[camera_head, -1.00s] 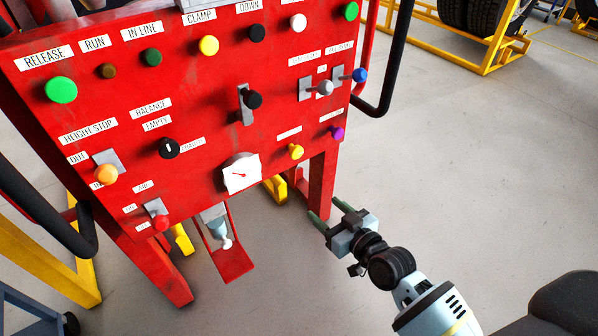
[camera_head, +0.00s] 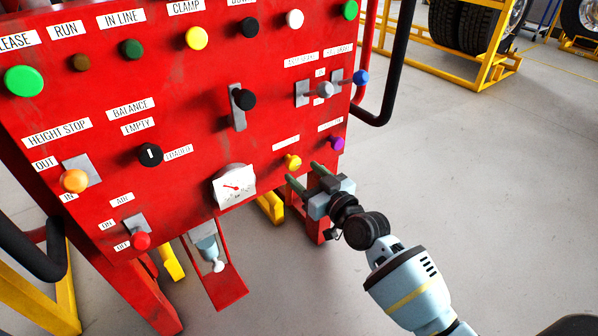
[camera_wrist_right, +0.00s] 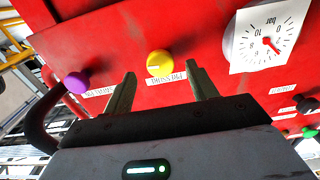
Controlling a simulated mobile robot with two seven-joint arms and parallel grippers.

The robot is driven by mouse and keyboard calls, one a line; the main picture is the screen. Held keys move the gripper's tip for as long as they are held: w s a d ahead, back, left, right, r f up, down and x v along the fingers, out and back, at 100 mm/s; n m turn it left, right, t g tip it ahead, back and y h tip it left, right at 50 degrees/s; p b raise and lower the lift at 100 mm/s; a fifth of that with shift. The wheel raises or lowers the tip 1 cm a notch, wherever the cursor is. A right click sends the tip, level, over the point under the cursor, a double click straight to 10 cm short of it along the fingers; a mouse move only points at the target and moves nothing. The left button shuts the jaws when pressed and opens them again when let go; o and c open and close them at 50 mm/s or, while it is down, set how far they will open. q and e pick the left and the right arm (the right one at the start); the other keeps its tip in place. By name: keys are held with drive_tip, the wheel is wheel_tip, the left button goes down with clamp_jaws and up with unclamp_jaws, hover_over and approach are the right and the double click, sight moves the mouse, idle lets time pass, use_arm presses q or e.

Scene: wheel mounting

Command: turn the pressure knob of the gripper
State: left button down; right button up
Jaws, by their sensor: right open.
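The yellow knob (camera_head: 292,161) sits on the lower right part of the red control panel (camera_head: 215,120). It also shows in the right wrist view (camera_wrist_right: 159,63), above a white label too small to read surely. My right gripper (camera_head: 302,171) is open and empty in front of the panel's lower edge, close to the knob. In the right wrist view its two fingers (camera_wrist_right: 161,73) point at the panel, with the knob between them in the picture but apparently still beyond the tips. No contact with the knob shows. My left gripper is out of view.
A purple knob (camera_head: 337,143) is right of the yellow one, and a pressure gauge (camera_head: 234,187) is to its left. Levers (camera_head: 325,90) stick out above. A black curved handle (camera_head: 390,75) stands at the panel's right side.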

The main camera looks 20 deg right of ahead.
sight(291, 162)
drive_tip(key=shift+b+x, duration=0.3)
drive_tip(key=shift+x, duration=1.1)
drive_tip(key=c, duration=1)
